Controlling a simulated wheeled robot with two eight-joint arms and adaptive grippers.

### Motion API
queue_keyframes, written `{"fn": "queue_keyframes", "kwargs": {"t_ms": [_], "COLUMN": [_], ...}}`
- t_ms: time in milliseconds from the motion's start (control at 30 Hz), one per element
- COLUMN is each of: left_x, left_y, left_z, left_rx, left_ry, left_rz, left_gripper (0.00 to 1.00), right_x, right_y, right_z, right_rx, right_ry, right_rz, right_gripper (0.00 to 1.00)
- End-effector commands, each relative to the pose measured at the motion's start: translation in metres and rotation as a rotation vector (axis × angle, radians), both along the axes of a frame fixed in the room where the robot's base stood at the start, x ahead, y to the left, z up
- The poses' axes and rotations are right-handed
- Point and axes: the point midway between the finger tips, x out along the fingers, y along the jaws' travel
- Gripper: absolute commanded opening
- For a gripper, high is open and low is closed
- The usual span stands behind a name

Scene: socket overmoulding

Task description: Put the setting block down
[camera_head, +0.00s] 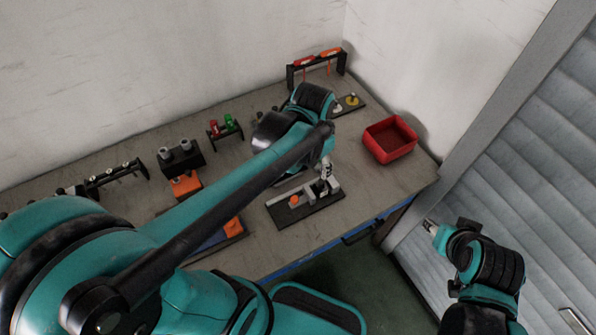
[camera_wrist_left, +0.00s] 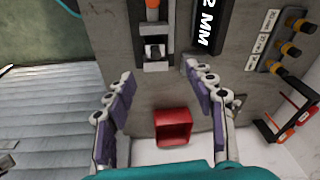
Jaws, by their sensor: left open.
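My left gripper (camera_head: 326,172) is over the right end of a black-based fixture (camera_head: 312,212) at the bench's front. In the left wrist view the left gripper (camera_wrist_left: 158,74) has its purple-padded fingers wide apart with nothing between them. The fixture carries a grey block and an orange piece (camera_head: 294,200). A dark piece lettered "2 MM" (camera_wrist_left: 204,28) lies beside the fixture in the wrist view, close to the right fingertip; I cannot tell for certain whether it is the setting block. My right gripper (camera_head: 432,227) hangs off the bench's right end, its jaws too small to read.
A red bin (camera_head: 389,139) stands at the bench's right end. A black rack with red and orange tools (camera_head: 317,63) is at the back. Red and green pieces (camera_head: 225,127) and a dark block with grey cylinders (camera_head: 180,158) stand further left. Bare bench lies between bin and fixture.

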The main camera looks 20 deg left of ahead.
Motion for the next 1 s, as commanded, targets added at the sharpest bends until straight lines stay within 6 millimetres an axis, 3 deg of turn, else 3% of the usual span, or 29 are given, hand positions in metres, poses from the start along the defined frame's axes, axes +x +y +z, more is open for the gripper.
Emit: {"fn": "queue_keyframes", "kwargs": {"t_ms": [200, 500, 1000], "left_x": [-0.034, -0.067, -0.074], "left_y": [0.014, 0.028, 0.031], "left_z": [0.02, 0.029, 0.029], "left_rx": [-0.05, -0.139, -0.173], "left_ry": [-0.169, -0.373, -0.437], "left_rz": [0.18, 0.387, 0.449], "left_gripper": [0.54, 0.54, 0.54], "right_x": [0.0, 0.0, 0.0], "right_y": [0.0, 0.0, 0.0], "right_z": [0.0, 0.0, 0.0], "right_rx": [0.0, 0.0, 0.0], "right_ry": [0.0, 0.0, 0.0], "right_rz": [0.0, 0.0, 0.0], "right_gripper": [0.4, 0.4, 0.4]}}
